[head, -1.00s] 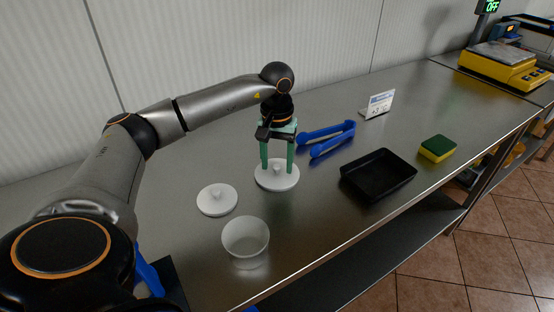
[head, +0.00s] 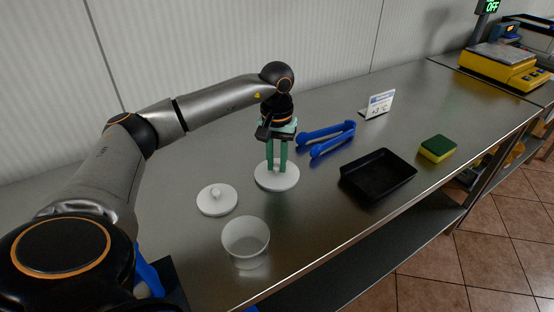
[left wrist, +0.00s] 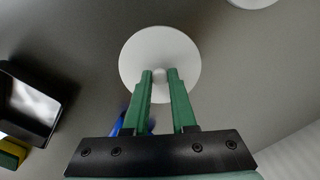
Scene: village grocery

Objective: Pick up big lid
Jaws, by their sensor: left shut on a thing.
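The big lid (head: 277,182) is a white round disc with a knob, lying flat on the steel counter, and it also shows in the left wrist view (left wrist: 160,50). My left gripper (head: 277,169) points down over it, with its green fingers shut on the lid's knob; the fingers also show in the left wrist view (left wrist: 159,74). They mostly hide the knob in the head view. A smaller white lid (head: 217,200) with a knob lies to the left, apart from the gripper. My right gripper is not in view.
A translucent white cup (head: 246,238) stands in front of the lids. Blue tongs (head: 328,138) lie just behind and right of the gripper. A black tray (head: 379,176), a green-yellow sponge (head: 438,148) and a price sign (head: 379,103) are further right. A yellow scale (head: 501,66) stands at the far end.

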